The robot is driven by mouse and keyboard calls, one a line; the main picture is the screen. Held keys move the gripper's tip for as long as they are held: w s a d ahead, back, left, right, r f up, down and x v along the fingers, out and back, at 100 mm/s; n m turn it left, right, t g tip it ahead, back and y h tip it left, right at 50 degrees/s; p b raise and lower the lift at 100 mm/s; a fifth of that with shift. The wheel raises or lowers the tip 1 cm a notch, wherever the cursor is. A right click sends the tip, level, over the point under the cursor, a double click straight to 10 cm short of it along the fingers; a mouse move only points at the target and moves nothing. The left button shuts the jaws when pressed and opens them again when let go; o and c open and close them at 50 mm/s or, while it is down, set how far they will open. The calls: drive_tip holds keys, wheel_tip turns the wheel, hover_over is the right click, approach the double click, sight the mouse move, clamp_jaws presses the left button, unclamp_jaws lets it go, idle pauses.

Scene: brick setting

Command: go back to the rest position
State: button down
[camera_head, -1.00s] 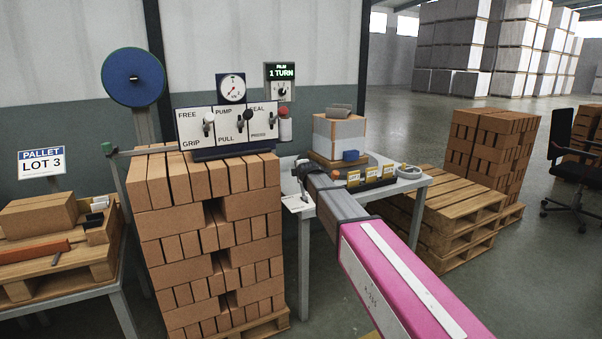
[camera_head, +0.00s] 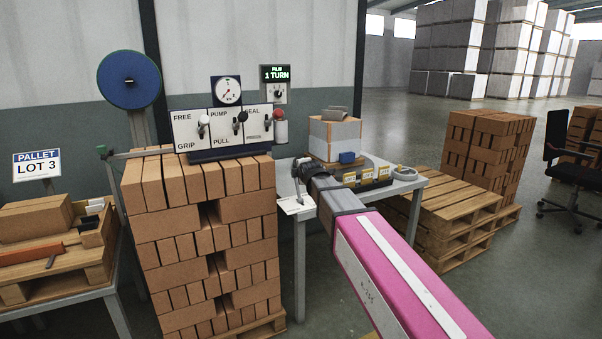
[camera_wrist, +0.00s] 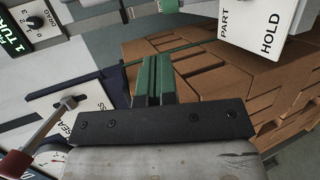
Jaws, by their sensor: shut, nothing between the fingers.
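My gripper (camera_head: 300,168) is at the far end of my pink and grey arm, in front of the small table right of the brick stack. In the wrist view its green fingers (camera_wrist: 153,80) are together, with nothing between them. The lever panel (camera_head: 222,127) stands behind the top of the brick stack (camera_head: 205,235), left of my gripper in the head view. In the wrist view a lever with a dark red knob (camera_wrist: 15,164) is at lower left, close beside the gripper's dark mount. My fingertips appear apart from the bricks behind them.
The small table (camera_head: 408,184) holds a wrapped block (camera_head: 334,138) and a row of labelled bins (camera_head: 366,178). Wooden pallets (camera_head: 455,215) with bricks stand to the right, near a black chair (camera_head: 575,165). A left bench (camera_head: 60,300) holds a pallet. Open floor lies at right.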

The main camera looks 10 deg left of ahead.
drive_tip(key=s+d+f+m+g+h, duration=0.25)
drive_tip(key=s+d+f+m, duration=0.25)
drive_tip(key=d+f, duration=0.45)
drive_tip(key=s+d+f+m+g+h, duration=0.1)
drive_tip(key=s+d+f+m+g, duration=0.3)
drive_tip(key=d+f, duration=0.5)
drive_tip(key=s+d+f+m+g, duration=0.3)
drive_tip(key=s+d+f+m, duration=0.3)
drive_tip(key=s, duration=0.4)
drive_tip(key=s+d+f+m+g, duration=0.4)
drive_tip(key=s+d+f+m, duration=0.3)
drive_tip(key=s+f, duration=0.1)
drive_tip(key=shift+s+m+h, duration=0.3)
drive_tip(key=shift+s+h, duration=0.15)
drive_tip(key=shift+s, duration=0.45)
drive_tip(key=shift+d+f, duration=0.1)
